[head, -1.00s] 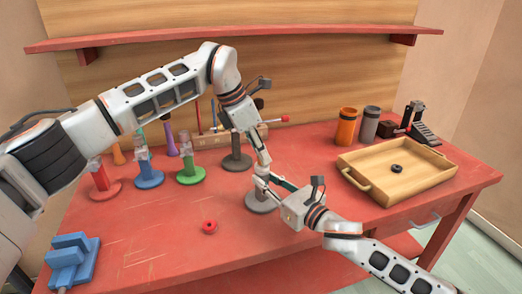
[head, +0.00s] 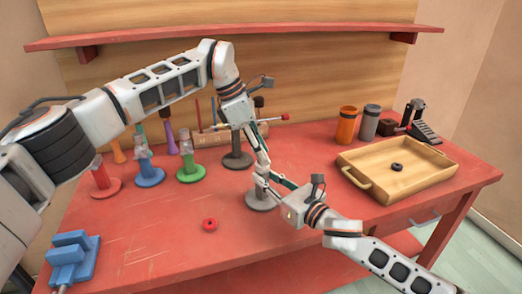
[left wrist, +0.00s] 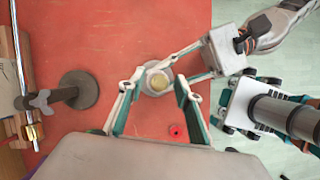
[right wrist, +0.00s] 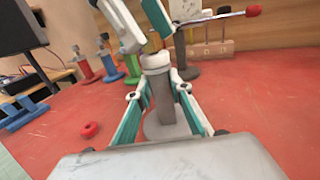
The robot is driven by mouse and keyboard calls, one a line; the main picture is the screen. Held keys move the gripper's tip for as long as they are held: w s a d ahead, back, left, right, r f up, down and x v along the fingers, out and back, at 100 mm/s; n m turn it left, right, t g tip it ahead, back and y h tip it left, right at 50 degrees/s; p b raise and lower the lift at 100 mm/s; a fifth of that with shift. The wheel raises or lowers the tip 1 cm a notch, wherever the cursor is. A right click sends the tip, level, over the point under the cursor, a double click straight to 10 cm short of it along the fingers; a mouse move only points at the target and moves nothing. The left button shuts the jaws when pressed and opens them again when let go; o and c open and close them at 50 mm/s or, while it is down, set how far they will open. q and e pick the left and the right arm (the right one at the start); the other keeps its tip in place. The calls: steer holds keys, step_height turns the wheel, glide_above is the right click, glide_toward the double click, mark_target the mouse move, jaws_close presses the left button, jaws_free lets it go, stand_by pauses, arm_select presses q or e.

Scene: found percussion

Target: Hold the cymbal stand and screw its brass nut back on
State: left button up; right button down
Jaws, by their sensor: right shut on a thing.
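The cymbal stand in hand has a round grey base (head: 258,203) and a grey post (right wrist: 160,108). My right gripper (right wrist: 158,86) is shut on its upper post, and the stand is upright on the red table. A pale collar (right wrist: 155,61) tops the post. The nut is hidden in the head view.
A second grey stand (head: 237,160) is just behind. A red ring (head: 209,225) lies at front. Coloured stands and a blue block (head: 72,258) are left. A wooden tray (head: 380,189) holding a dark ring, and orange and grey cups, are right.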

arm_select(q)
steer(key=shift+r, duration=2.25)
steer(key=o, duration=0.5)
steer(key=shift+o, duration=0.2)
steer(key=v, duration=1.2)
